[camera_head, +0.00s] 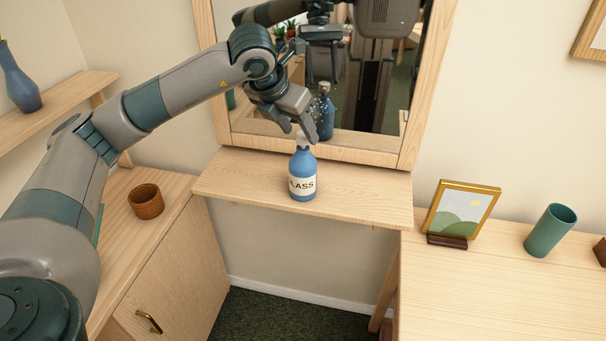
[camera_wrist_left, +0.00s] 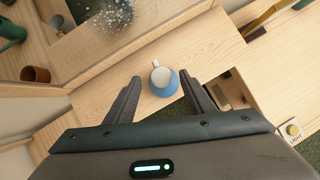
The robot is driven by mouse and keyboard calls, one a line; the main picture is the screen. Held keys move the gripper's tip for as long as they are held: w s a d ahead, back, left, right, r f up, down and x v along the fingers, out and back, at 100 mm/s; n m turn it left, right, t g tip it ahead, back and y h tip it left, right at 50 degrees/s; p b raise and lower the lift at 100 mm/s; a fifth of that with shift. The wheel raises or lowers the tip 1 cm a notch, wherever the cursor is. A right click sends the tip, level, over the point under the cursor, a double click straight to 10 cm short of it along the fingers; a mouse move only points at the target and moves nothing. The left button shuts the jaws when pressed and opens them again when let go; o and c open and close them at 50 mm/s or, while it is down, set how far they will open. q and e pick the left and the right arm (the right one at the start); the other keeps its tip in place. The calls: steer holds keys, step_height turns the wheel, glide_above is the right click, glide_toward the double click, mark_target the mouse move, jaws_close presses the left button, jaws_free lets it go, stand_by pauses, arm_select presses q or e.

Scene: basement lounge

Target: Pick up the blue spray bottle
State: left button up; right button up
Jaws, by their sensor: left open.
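The blue spray bottle (camera_head: 302,174) stands upright on the narrow wooden shelf (camera_head: 365,199) below the mirror. It has a white top and a pale label with "LASS" readable. My left gripper (camera_head: 304,124) is open just above the bottle's top in the head view. In the left wrist view the bottle (camera_wrist_left: 164,81) is seen from above, between and a little beyond the two open fingertips (camera_wrist_left: 162,88). I cannot tell whether a finger touches it. My right gripper is not in view, apart from any mirror reflection.
The mirror (camera_head: 340,135) rises right behind the shelf and reflects the bottle and my body. A brown cup (camera_head: 146,201) stands on the left cabinet. A framed picture (camera_head: 461,209) and a green cup (camera_head: 550,230) stand on the right table. A blue vase (camera_head: 19,80) is on the upper left shelf.

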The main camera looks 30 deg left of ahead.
mark_target(302, 134)
arm_select(q)
steer(key=shift+x, duration=1)
steer(key=shift+w+d+f+p, duration=0.15)
steer(key=shift+w+f+p, duration=0.4)
steer(key=shift+p, duration=0.45)
steer(key=p+x, duration=0.1)
steer(key=x, duration=0.1)
steer(key=shift+w+f+p, duration=0.1)
steer(key=shift+f+p, duration=0.2)
steer(key=shift+f, duration=0.1)
steer(key=shift+w+d+f, duration=0.1)
steer(key=shift+w+f, duration=0.1)
steer(key=shift+f, duration=0.2)
